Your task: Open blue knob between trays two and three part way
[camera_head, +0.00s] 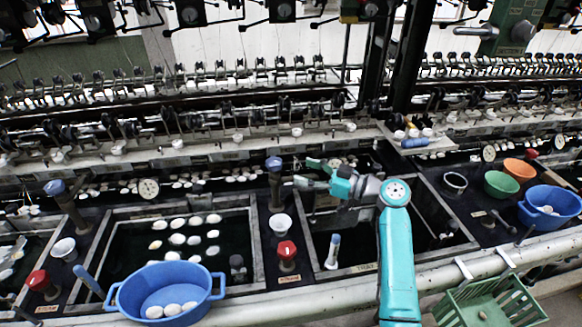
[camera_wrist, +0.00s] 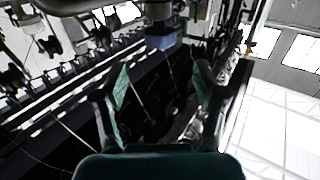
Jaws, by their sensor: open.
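A blue knob (camera_head: 274,163) tops a dark post between two basins, left of my gripper in the head view. Another blue knob (camera_head: 55,187) stands at the far left. My gripper (camera_head: 307,172) is open, its fingers pointing left toward the nearer blue knob with a small gap. In the wrist view the open fingers (camera_wrist: 160,82) frame a dark gap. A dark blue block (camera_wrist: 161,42) shows beyond the fingertips; it looks like the same knob, but the view is dark. The knob's turn position cannot be told.
A red knob (camera_head: 287,250) and a white cup (camera_head: 280,224) stand below the blue knob. A blue basin (camera_head: 124,300) holds several cocoons. The reeling machine's rail (camera_head: 180,151) runs behind. Green (camera_head: 501,184) and orange (camera_head: 519,169) bowls are at right.

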